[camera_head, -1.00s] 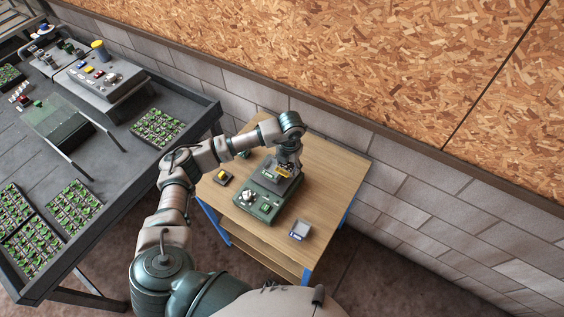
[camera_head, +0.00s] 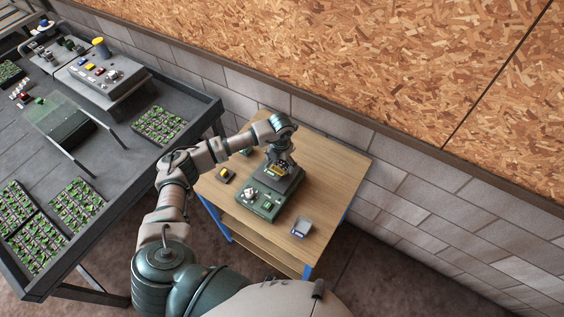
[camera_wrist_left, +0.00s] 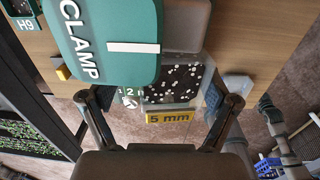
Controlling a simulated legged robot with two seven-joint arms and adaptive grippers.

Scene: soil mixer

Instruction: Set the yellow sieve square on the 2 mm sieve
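The yellow-labelled 5 mm sieve (camera_wrist_left: 169,117) holds white grains on dark mesh. In the head view its yellow front (camera_head: 276,170) shows under my left gripper (camera_head: 279,160). Part of the 2 mm sieve's white label (camera_wrist_left: 130,96) shows left of it and seemingly lower, so the two look offset. In the wrist view my left gripper (camera_wrist_left: 160,103) has its fingers spread around the sieves. The right finger's pad is close against the yellow sieve's right side; contact is unclear. A gap separates the left finger from it. My right gripper is out of view.
A green CLAMP plate (camera_wrist_left: 105,35) hides the sieves' far part. The green-grey machine (camera_head: 262,201) stands on a wooden table (camera_head: 338,172). A small grey box (camera_head: 302,228) and a yellow-topped block (camera_head: 224,175) lie there. A bench with seedling trays (camera_head: 158,127) is left.

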